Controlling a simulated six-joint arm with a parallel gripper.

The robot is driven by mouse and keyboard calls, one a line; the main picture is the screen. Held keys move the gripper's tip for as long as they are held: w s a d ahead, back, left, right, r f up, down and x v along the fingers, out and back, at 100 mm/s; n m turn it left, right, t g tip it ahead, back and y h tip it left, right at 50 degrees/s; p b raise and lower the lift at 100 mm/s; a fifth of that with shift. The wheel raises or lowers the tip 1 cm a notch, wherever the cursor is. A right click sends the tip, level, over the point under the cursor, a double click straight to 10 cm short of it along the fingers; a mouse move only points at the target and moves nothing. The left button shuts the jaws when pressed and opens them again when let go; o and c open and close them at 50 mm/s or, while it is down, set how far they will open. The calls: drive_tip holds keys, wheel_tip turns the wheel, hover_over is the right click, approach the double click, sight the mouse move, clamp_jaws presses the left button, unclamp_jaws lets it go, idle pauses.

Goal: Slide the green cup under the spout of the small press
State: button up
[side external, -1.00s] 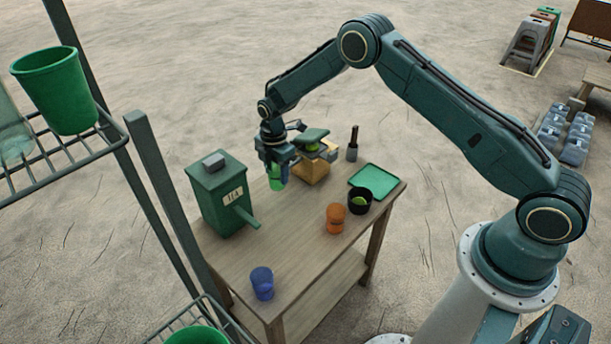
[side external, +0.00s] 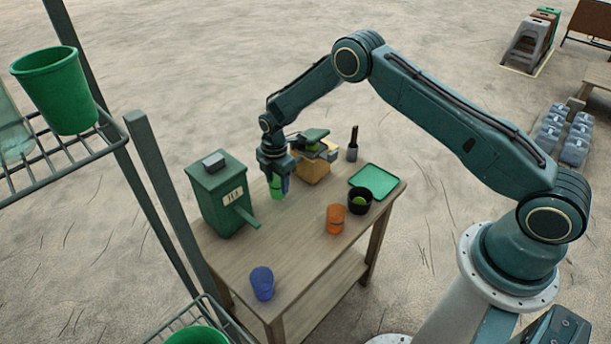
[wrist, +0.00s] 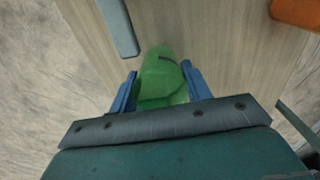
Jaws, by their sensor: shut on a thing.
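The green cup (side external: 276,188) is between the fingers of my gripper (side external: 279,183), low over the table behind the middle. In the wrist view my gripper (wrist: 160,72) has a blue finger on each side of the green cup (wrist: 160,82), shut on it. I cannot tell whether its base touches the table. A yellowish press (side external: 312,168) with a green top stands just right of and behind my gripper. Its spout cannot be made out. A green box (side external: 220,195) with a label and a projecting bar stands to the left.
An orange cup (side external: 335,220), a black bowl (side external: 360,203), a green tray (side external: 374,181) and a dark-handled tool (side external: 353,145) are to the right. A blue cup (side external: 262,284) stands in front. The middle table is clear.

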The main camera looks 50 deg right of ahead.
drive_tip(key=shift+f, duration=1.4)
drive_tip(key=shift+w+d+r, duration=0.1)
drive_tip(key=shift+w+d, duration=0.35)
drive_tip(key=shift+d, duration=0.35)
drive_tip(key=shift+w+d, duration=0.4)
drive_tip(key=shift+d, duration=0.4)
drive_tip(key=o, duration=1.3)
drive_tip(key=shift+c, duration=0.2)
wheel_tip(320, 180, up, 8)
